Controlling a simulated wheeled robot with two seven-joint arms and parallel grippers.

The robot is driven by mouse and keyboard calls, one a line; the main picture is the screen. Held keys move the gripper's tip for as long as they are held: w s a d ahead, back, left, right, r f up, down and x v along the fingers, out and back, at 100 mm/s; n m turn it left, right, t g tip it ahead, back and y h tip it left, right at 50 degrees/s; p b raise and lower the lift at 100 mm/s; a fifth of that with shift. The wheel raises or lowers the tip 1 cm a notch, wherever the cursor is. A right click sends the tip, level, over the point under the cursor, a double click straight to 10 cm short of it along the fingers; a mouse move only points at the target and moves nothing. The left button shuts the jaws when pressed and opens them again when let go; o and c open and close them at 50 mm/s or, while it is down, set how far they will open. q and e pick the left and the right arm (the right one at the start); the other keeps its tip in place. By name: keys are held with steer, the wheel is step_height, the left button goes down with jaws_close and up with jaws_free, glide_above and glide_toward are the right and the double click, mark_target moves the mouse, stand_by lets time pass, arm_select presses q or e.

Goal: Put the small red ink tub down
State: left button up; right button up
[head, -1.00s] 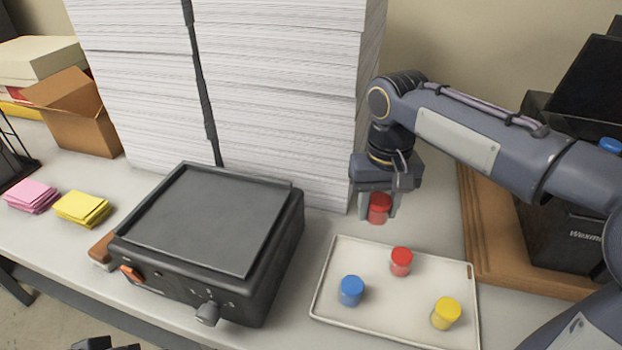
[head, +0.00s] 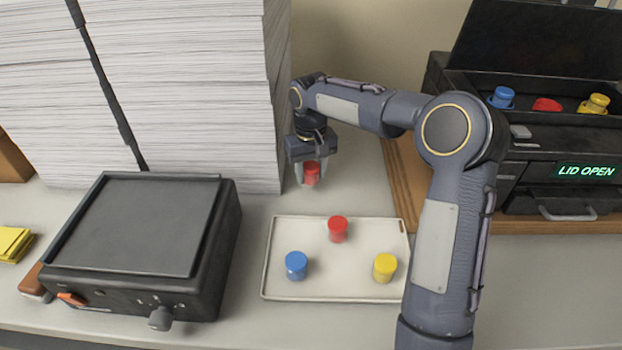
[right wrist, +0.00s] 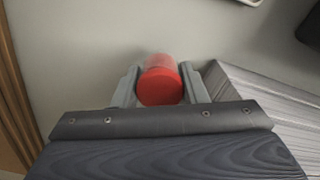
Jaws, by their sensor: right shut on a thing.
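My right gripper (head: 309,178) is shut on a small red ink tub (head: 311,173), behind the tray and beside the paper stack. In the right wrist view, the red tub (right wrist: 160,84) sits between the two fingers, with grey tabletop around it. I cannot tell how far its base is from the table. Another red tub (head: 337,229) stands on the white tray (head: 283,228), with a blue tub (head: 296,265) and a yellow tub (head: 385,267). My left gripper is not in view.
A tall paper stack (head: 205,100) stands just left of the gripper. A black laminator (head: 150,240) is at the left front. At right, a black printer (head: 480,100) reading "LID OPEN" sits on a wooden board (head: 405,185); blue, red and yellow items show inside.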

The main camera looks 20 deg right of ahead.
mark_target(311, 181)
steer(key=f, duration=0.3)
steer(key=shift+w+d+f, duration=0.15)
steer(key=shift+w+f, duration=0.1)
steer(key=shift+f, duration=0.05)
steer(key=shift+f, duration=0.15)
steer(key=o, duration=1)
